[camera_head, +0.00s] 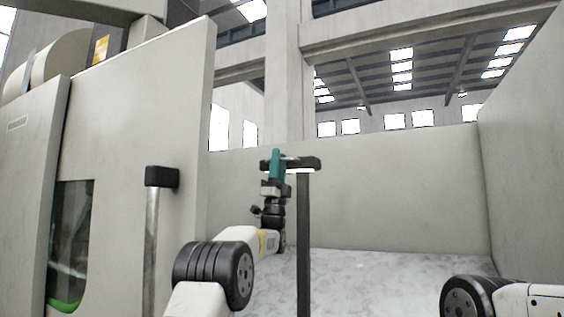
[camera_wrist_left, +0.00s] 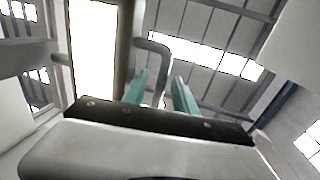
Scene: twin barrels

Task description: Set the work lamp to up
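The work lamp (camera_head: 312,163) is a dark flat head on a dark upright post, with a lit underside, near the middle of the head view. In the left wrist view its bright white panel (camera_wrist_left: 94,50) fills the upper left, and a grey bent handle (camera_wrist_left: 163,52) stands beside it. My left gripper (camera_head: 276,163) is raised at the left end of the lamp head. In the wrist view its two teal fingers (camera_wrist_left: 161,80) are apart, with the handle's lower part between them. I cannot tell whether they touch it. My right gripper is out of view.
A low pale wall (camera_head: 400,195) closes off the back and right. The marbled floor (camera_head: 380,285) right of the lamp post is clear.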

